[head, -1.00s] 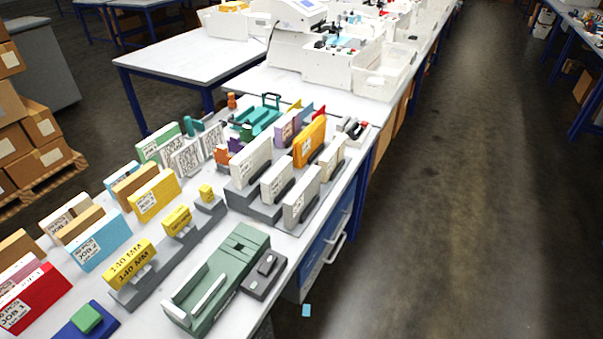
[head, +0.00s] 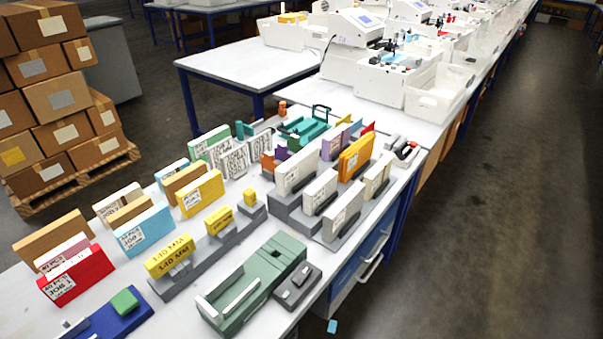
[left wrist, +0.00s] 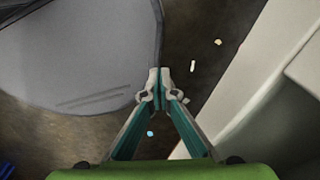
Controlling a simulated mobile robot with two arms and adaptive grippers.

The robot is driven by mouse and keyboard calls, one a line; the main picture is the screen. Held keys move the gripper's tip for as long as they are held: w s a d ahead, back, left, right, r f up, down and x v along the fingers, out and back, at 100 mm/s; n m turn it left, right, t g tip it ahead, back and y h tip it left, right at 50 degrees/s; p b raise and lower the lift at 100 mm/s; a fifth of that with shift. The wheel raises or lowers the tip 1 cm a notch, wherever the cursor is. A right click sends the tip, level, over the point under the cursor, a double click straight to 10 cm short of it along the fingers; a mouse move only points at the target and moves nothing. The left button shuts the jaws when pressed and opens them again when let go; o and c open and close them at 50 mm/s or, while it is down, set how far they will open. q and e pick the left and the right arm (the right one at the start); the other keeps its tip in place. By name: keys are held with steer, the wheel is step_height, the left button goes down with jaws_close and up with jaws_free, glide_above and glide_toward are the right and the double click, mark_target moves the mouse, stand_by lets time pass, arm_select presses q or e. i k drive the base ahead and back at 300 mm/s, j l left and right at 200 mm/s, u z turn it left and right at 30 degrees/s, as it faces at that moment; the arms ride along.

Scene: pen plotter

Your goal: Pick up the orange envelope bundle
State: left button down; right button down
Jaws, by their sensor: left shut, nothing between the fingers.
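The orange envelope bundle (head: 355,153) stands upright in a grey holder at the right side of the table in the head view, with white bundles in front of it and to its left. It carries a white label at its left part. No gripper is near it in the head view. My left gripper (left wrist: 160,94) shows only in the left wrist view. Its fingers are shut with nothing between them, above the dark floor. My right gripper is in neither view.
White bundles (head: 298,171) stand close to the orange one. A green device (head: 252,285), yellow blocks (head: 170,257) and red, blue and yellow bundles fill the table. Cartons (head: 60,98) are stacked at left.

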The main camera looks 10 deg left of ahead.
mark_target(349, 161)
steer(key=k+l+u, duration=0.1)
steer(key=k, duration=0.25)
steer(key=k+l+u, duration=0.1)
steer(key=k, duration=0.25)
steer(key=k+l+u, duration=0.55)
steer(key=k, duration=0.15)
steer(key=k+l+u, duration=0.1)
steer(key=k+u, duration=0.15)
steer(key=i+l+u, duration=0.1)
steer(key=i+l, duration=0.3)
steer(key=l, duration=0.25)
steer(key=i+l+u, duration=0.15)
steer(key=i+l, duration=0.2)
steer(key=l, duration=0.3)
steer(key=i+l+u, duration=0.15)
steer(key=i+l, duration=0.2)
steer(key=l, duration=0.35)
steer(key=i+l+u, duration=0.15)
steer(key=l, duration=0.2)
steer(key=i+l, duration=0.15)
steer(key=l, duration=0.2)
steer(key=u, duration=0.05)
